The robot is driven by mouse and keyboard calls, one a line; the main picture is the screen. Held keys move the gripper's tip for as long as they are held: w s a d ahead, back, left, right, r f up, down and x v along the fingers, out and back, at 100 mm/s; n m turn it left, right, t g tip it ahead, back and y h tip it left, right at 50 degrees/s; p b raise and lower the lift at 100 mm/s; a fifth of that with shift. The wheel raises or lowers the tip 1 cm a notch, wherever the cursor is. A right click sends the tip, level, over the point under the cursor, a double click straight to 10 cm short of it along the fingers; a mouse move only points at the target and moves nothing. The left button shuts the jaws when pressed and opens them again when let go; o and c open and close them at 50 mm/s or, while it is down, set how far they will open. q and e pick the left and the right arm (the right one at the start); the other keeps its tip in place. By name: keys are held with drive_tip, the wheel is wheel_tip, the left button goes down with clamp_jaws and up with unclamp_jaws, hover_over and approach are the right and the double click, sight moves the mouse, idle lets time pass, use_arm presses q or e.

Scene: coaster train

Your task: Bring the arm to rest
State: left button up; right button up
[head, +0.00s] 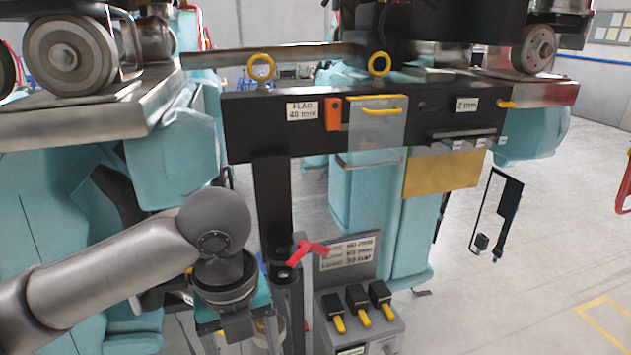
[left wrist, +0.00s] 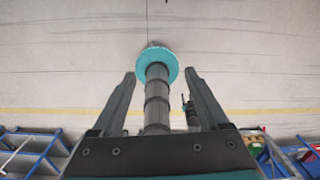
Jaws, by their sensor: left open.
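My left arm (head: 110,275) comes in from the left in the head view, with its wrist (head: 224,280) low in front of the machine. In the left wrist view my left gripper (left wrist: 159,75) has its two fingers wide apart, and they hold nothing. A dark ringed post with a teal disc (left wrist: 158,62) shows in the gap between the fingers. I cannot tell how far beyond the fingertips it is. In the head view the fingers are mostly hidden below the wrist. My right gripper is in neither view.
A black crossbeam (head: 250,130) with yellow rings and labels spans the teal machine. A red handle (head: 306,252) sits just right of my wrist. A grey box with black-and-yellow levers (head: 358,308) stands lower right. Open floor (head: 530,270) lies to the right.

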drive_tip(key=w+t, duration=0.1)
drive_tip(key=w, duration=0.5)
use_arm(q)
drive_tip(key=s+d+f+n+t+h, duration=0.3)
drive_tip(key=d+f+n+h, duration=0.35)
drive_tip(key=n, duration=0.75)
drive_tip(key=s+a+f+n+y, duration=0.7)
drive_tip(key=s+a+f+n, duration=0.3)
drive_tip(key=a+n, duration=0.5)
wheel_tip(320, 180, down, 28)
drive_tip(key=d+b, duration=0.2)
drive_tip(key=b, duration=0.5)
drive_tip(key=s+a+f+g+b, duration=0.1)
drive_tip(key=s+f+b, duration=0.2)
drive_tip(key=s+f, duration=0.5)
drive_tip(key=s+a+f+g+b, duration=0.1)
drive_tip(key=s+f+b, duration=0.3)
drive_tip(key=s+f, duration=0.4)
wheel_tip(320, 180, down, 6)
drive_tip(key=shift+s+a+f+b, duration=0.2)
drive_tip(key=shift+a+b, duration=0.1)
drive_tip(key=shift+a, duration=0.2)
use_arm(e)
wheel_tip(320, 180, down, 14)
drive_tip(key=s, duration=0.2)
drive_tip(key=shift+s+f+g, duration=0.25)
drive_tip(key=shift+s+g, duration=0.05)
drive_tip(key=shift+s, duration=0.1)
